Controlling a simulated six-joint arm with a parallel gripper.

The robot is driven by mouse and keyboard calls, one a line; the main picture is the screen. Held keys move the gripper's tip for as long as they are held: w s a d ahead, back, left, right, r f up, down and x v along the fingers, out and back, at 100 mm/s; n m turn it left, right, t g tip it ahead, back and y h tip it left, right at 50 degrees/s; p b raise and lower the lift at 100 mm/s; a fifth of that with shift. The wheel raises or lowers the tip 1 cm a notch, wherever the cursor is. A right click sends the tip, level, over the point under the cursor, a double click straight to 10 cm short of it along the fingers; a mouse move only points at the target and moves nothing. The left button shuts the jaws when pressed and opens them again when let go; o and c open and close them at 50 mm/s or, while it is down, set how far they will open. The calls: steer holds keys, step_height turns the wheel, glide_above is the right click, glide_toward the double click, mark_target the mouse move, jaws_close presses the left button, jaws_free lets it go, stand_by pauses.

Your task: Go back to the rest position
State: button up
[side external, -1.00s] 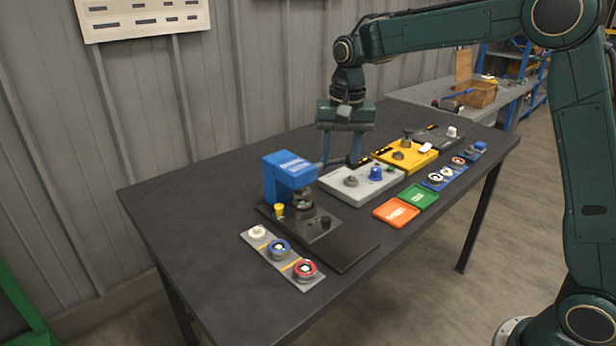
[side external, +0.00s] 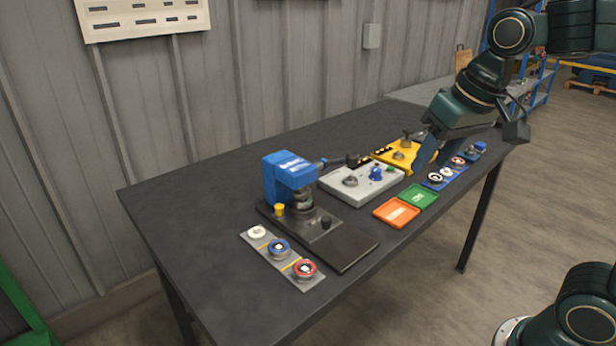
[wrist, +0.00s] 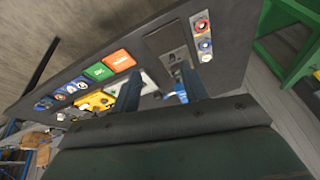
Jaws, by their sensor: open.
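My gripper (side external: 430,152) is open and empty, tilted, above the right part of the dark table in the side view. Its fingers overlap the yellow station in the picture. In the wrist view my gripper (wrist: 158,92) shows two blue-grey fingers spread apart with nothing between them. The black table (side external: 200,210) lies below, with its stations standing on it.
A blue press (side external: 287,176), a grey station (side external: 340,190), a yellow station (side external: 390,155), and orange (side external: 396,213) and green (side external: 420,192) trays stand on the table. A strip (side external: 263,247) holds several round parts. The table's left part is clear.

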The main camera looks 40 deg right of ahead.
steer(key=s+f+n+t, duration=0.1)
steer(key=s+f+n, duration=0.1)
steer(key=s, duration=0.7)
steer(key=shift+s+f+n+t, duration=0.2)
steer(key=shift+f+n+t, duration=0.1)
steer(key=shift+f, duration=0.35)
steer(key=shift+a, duration=0.1)
